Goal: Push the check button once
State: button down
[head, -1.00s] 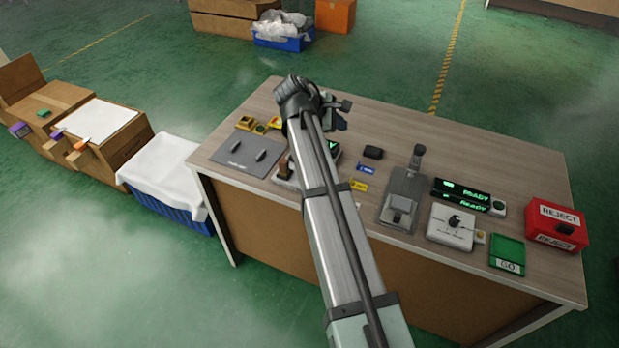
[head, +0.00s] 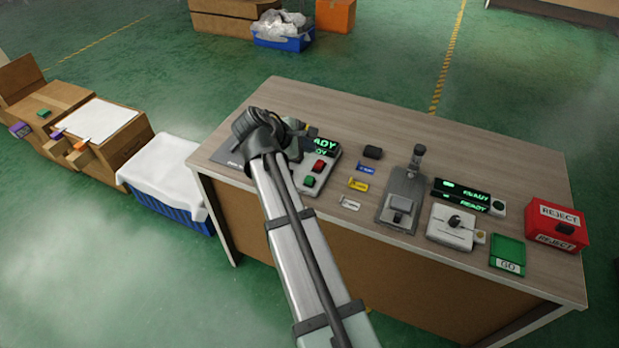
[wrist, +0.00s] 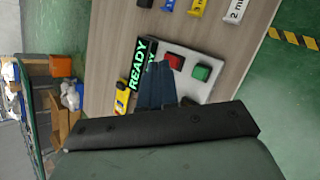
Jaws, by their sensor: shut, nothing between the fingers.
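A light button box (head: 328,174) stands on the table with a red button (head: 319,166) and a green button (head: 309,181). A display reading READY (head: 323,145) is at its back. I cannot read a "check" label on either button. In the wrist view the red button (wrist: 174,62) and green button (wrist: 201,73) lie just right of my gripper. My gripper (wrist: 157,70) is shut and empty, over the box's edge beside the display (wrist: 139,62). In the head view my gripper (head: 309,131) is partly hidden by my wrist. My arm may cover part of the box.
Small labelled blocks, blue (head: 365,169), yellow (head: 358,185) and white (head: 350,204), lie right of the box. A lever fixture (head: 402,195), a knob box (head: 452,226), a green GO tray (head: 507,254) and a red REJECT box (head: 556,226) stand further right. The table's back right is clear.

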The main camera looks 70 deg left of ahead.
aim_at(307, 180)
jog(key=shift+f, duration=4.3)
jog(key=shift+f, duration=0.2)
jog(key=shift+f, duration=0.25)
jog(key=shift+f, duration=0.45)
jog(key=shift+r, duration=0.9)
jog(key=shift+r, duration=0.1)
jog(key=shift+r, duration=2.4)
